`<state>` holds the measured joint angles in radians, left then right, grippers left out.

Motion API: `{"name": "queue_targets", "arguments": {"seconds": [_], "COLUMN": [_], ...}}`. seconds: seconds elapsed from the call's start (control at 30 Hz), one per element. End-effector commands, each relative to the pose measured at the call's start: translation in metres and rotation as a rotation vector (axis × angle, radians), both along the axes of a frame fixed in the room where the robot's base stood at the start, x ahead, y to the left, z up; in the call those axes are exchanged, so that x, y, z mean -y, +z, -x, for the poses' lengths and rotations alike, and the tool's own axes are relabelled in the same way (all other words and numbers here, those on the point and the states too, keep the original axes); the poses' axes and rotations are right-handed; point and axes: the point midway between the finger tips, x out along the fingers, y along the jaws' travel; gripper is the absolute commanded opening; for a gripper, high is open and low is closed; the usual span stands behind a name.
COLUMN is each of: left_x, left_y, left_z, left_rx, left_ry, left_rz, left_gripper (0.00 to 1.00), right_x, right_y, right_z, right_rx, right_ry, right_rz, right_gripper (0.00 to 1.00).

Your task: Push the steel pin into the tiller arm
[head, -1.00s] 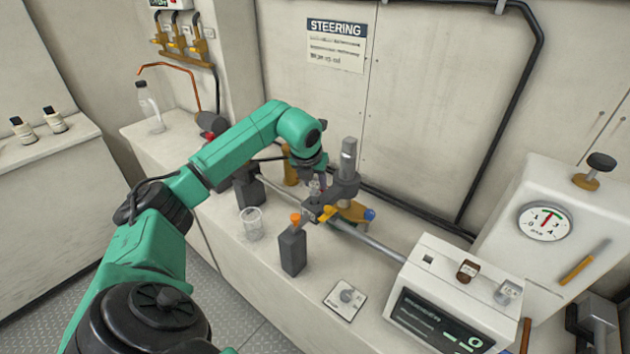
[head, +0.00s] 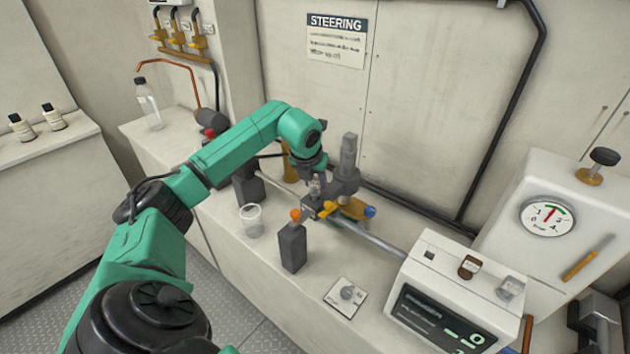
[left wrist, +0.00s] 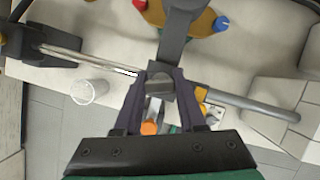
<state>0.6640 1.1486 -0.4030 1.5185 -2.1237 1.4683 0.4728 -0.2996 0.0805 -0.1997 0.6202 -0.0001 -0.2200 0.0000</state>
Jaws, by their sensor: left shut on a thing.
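My left gripper (head: 314,186) points down at the free end of the dark grey tiller arm, and it also shows in the left wrist view (left wrist: 160,88). Its fingers are closed around a small grey metal piece, which I take to be the steel pin (head: 314,189). The fingers hide much of it, and I cannot tell how deep it sits. The tiller arm (head: 344,187) reaches from an upright grey post to the steel shaft; in the left wrist view it comes down from the top (left wrist: 176,45). My right gripper is not in view.
An orange-topped dark block (head: 292,248) and a clear cup (head: 251,220) stand in front of the shaft (head: 372,240). A yellow lever (head: 327,210) is close by the gripper. A white display box (head: 450,290) is at right. The bench front left of the cup is clear.

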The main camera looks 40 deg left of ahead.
Motion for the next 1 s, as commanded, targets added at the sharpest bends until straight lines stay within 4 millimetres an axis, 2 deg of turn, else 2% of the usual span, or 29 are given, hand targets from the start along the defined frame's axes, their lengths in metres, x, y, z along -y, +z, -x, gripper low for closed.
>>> {"name": "queue_targets", "arguments": {"seconds": [0.63, 1.0], "left_x": [0.000, 0.000], "left_y": [-0.017, -0.017], "left_z": [0.000, 0.000], "left_rx": [0.000, 0.001], "left_ry": [0.001, 0.000], "left_rz": [0.000, 0.000], "left_gripper": [0.00, 0.00], "right_x": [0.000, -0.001], "right_y": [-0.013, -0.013], "right_z": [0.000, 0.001], "right_rx": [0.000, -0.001], "right_ry": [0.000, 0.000], "right_rz": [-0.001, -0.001], "right_gripper": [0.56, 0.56]}}
